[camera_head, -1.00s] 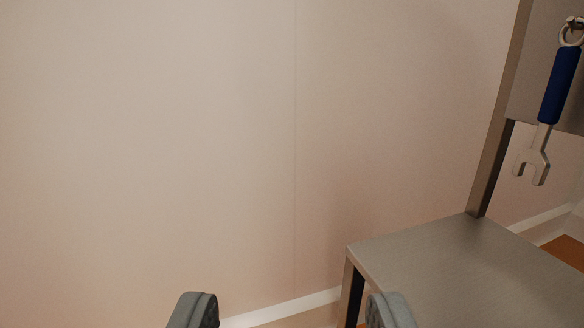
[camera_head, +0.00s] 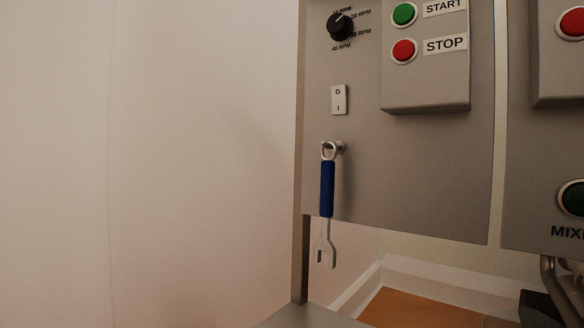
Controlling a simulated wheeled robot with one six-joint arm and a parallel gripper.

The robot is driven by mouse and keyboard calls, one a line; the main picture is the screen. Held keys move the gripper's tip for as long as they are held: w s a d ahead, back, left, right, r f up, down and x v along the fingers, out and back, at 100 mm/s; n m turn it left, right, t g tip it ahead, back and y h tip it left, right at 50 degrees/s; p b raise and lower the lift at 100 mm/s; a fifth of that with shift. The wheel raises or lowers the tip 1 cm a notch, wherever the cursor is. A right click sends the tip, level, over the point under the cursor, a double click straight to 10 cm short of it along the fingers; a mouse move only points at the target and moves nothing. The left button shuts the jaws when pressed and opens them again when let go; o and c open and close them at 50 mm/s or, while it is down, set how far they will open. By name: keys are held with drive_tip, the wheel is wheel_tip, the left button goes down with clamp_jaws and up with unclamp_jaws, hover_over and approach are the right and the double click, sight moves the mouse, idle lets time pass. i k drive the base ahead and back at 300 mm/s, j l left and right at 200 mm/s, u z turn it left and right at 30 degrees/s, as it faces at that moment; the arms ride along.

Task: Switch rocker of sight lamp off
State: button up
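A small white rocker switch (camera_head: 339,99) marked O at the top and I at the bottom sits on the grey metal panel (camera_head: 420,170), left of the START/STOP box. I cannot tell which way it is pressed, and no label naming a sight lamp is readable. My gripper is not in view now.
A wrench with a blue handle (camera_head: 327,190) hangs from a hook just below the rocker. A black rotary knob (camera_head: 340,27) is above it. The box has a green START button (camera_head: 404,14) and a red STOP button (camera_head: 403,51). Bare wall (camera_head: 150,160) fills the left.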

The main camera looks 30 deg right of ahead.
sight(338, 92)
drive_tip(key=z, duration=1.15)
